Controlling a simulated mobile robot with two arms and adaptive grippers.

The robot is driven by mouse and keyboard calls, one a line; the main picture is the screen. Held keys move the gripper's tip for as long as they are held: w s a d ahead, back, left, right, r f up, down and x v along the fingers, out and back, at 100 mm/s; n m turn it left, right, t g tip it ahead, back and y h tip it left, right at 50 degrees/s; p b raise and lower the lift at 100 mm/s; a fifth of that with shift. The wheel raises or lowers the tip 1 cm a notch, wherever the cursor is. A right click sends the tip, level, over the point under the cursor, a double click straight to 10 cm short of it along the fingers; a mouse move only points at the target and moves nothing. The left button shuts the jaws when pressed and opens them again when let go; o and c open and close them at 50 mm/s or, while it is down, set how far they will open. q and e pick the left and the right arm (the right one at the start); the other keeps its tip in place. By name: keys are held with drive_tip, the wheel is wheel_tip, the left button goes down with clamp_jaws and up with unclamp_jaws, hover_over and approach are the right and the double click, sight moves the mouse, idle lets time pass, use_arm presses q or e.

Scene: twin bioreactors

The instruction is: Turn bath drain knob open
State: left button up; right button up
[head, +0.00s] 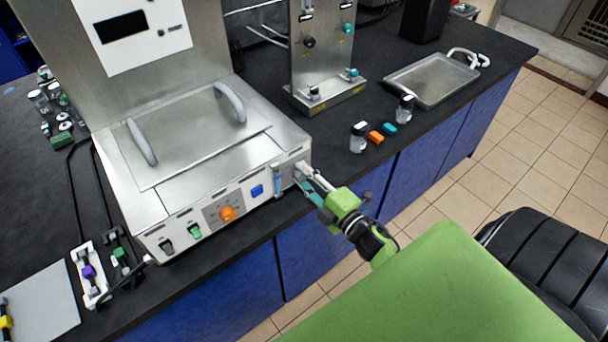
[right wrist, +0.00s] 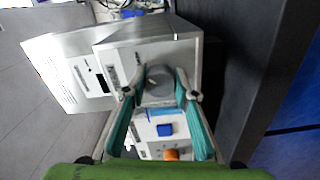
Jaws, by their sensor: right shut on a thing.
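The water bath (head: 210,150) is a steel box with a lidded top and a front panel, on the dark bench. My right gripper (head: 303,174) is at the right end of its front panel. In the right wrist view, a round grey knob (right wrist: 160,82) sits between the two teal-padded fingertips (right wrist: 160,90), and the gripper is shut on it. I take it for the drain knob; in the head view the fingers mostly hide it. Its turn position cannot be told. My left gripper is in neither view.
The panel carries an orange knob (head: 228,213) and a blue switch (head: 257,190) left of the gripper. A steel panel stand (head: 322,50) is behind. Free floor lies in front of the bench.

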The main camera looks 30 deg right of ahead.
idle(0.4)
drive_tip(key=o, duration=1.1)
drive_tip(key=shift+s, duration=0.2)
drive_tip(key=s, duration=0.7)
drive_tip(key=s+d, duration=0.1)
drive_tip(key=s, duration=0.3)
drive_tip(key=shift+s, duration=0.3)
drive_tip(key=shift+f, duration=0.1)
